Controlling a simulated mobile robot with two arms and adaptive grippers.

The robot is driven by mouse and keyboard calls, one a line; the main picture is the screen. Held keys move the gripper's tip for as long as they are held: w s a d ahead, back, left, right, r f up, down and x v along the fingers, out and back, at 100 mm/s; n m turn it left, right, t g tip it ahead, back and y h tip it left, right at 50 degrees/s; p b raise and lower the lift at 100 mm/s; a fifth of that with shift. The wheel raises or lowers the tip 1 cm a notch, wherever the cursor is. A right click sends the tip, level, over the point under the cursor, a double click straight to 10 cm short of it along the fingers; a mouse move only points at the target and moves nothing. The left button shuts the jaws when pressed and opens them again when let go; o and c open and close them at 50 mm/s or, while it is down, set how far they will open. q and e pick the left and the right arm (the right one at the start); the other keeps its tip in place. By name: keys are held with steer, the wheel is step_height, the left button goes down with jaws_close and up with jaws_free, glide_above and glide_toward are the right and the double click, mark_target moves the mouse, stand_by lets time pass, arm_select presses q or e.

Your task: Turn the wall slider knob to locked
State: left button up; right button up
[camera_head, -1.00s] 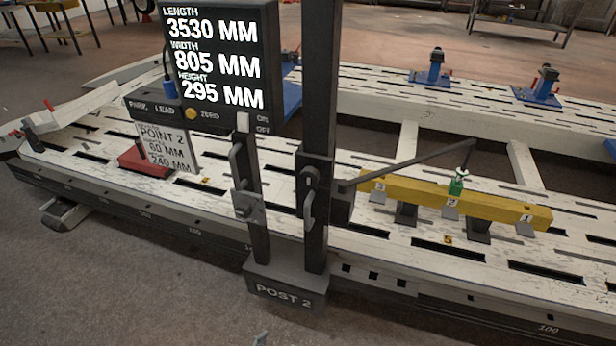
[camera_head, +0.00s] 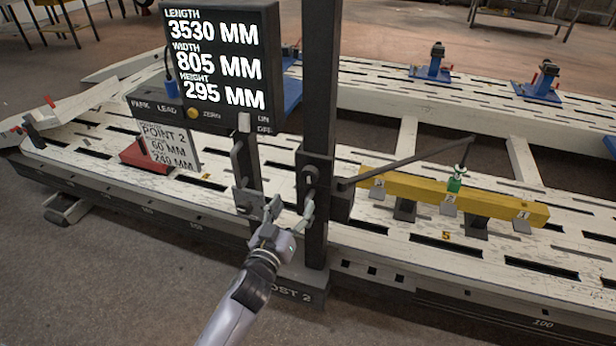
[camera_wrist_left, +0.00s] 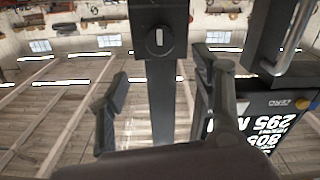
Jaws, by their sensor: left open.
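The slider block (camera_head: 316,190) sits on the tall dark upright post. In the left wrist view, which is upside down, the knob (camera_wrist_left: 158,39) carries a pale line that runs about vertically in the picture. I cannot read any locked marking. My left gripper (camera_head: 291,210) is open and empty, below the knob in the head view and in front of the two posts. Its two fingers spread apart in the left wrist view (camera_wrist_left: 168,95), with the post between them and the knob beyond. My right gripper is out of view.
A measurement display (camera_head: 215,60) with a switch panel stands left of the post, on a shorter bracketed post (camera_head: 245,165) close to my left gripper. A thin arm (camera_head: 410,160) reaches right from the slider over a yellow bar (camera_head: 400,188). The slotted white bench (camera_head: 90,150) lies behind.

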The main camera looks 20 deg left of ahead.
mark_target(309, 178)
arm_select(q)
steer(key=w, duration=1.1)
steer(key=shift+w+d, duration=0.2)
steer(key=shift+w, duration=0.05)
steer(key=shift+c, duration=0.5)
steer(key=c, duration=1.1)
steer(key=shift+o, duration=0.2)
